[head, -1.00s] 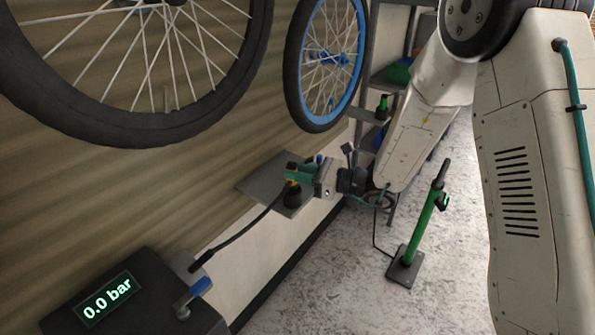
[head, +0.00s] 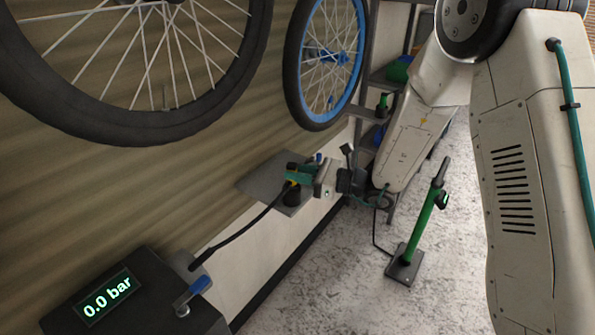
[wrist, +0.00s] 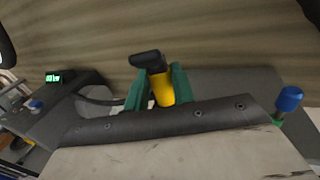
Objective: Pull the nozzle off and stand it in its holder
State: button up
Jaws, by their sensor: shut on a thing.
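My gripper (head: 299,173) has green fingers and is shut on the nozzle, above the grey wall shelf. In the wrist view the nozzle (wrist: 162,90) shows a yellow body and a black head between the green fingers (wrist: 155,88). A black hose (head: 240,230) runs from it down to the dark box. A short dark cup (head: 292,197), which looks like the holder, stands on the grey shelf (head: 262,179) just below the nozzle. I cannot tell whether the nozzle's lower end is inside the cup or above it.
The dark box (head: 130,310) reads 0.0 bar and has a blue lever (head: 193,291). A small blue-topped part (wrist: 289,98) is right of my gripper. Two wheels hang above; the nearer black tyre (head: 150,130) is large. A green floor pump (head: 420,225) stands on open floor.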

jog(key=shift+f, duration=0.35)
dwell(0.3)
jog(key=shift+f, duration=0.4)
jog(key=o, duration=1)
jog(key=shift+o, duration=0.4)
jog(key=v, duration=1)
dwell(0.3)
